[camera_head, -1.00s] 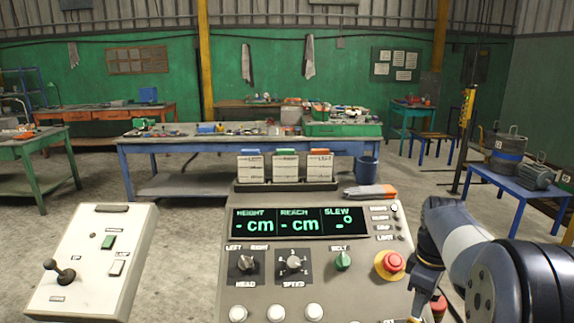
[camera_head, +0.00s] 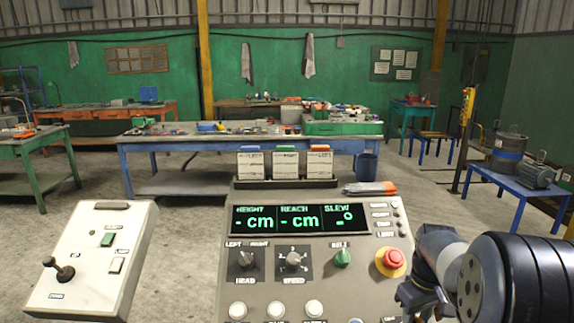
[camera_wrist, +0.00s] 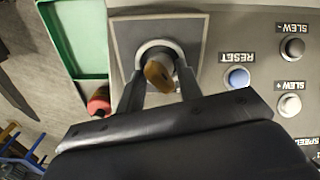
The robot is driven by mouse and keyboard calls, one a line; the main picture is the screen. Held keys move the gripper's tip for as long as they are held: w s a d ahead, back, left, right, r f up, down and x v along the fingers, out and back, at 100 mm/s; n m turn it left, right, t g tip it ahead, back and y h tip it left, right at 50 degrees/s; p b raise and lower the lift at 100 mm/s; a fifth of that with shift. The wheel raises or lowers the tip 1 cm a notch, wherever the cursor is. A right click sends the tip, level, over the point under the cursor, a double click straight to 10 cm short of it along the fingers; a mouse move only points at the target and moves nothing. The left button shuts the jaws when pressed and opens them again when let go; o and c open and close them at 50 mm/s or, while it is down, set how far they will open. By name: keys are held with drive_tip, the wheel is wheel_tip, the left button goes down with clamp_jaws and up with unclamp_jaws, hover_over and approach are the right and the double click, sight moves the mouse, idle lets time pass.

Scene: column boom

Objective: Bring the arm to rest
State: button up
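My gripper (camera_wrist: 158,90) shows in the wrist view with its two fingers apart, one on each side of a brass-coloured key or knob (camera_wrist: 158,74). The knob stands in a round collar on a square grey plate (camera_wrist: 192,28). I see gaps between fingers and knob; nothing is held. In the head view, my arm is at the lower right, beside the control console (camera_head: 262,276), with its end low near the picture's bottom edge. The fingertips cannot be made out there.
A red emergency button (camera_head: 391,262) is close to my arm. A white lever box (camera_head: 90,258) stands left. The console display (camera_head: 297,218) shows dashes.

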drive_tip(key=m+b, duration=0.1)
drive_tip(key=m, duration=0.4)
drive_tip(key=m+b, duration=0.2)
drive_tip(key=m, duration=0.2)
drive_tip(key=shift+f+m, duration=0.1)
drive_tip(key=shift+m, duration=0.2)
drive_tip(key=shift+r, duration=2.7)
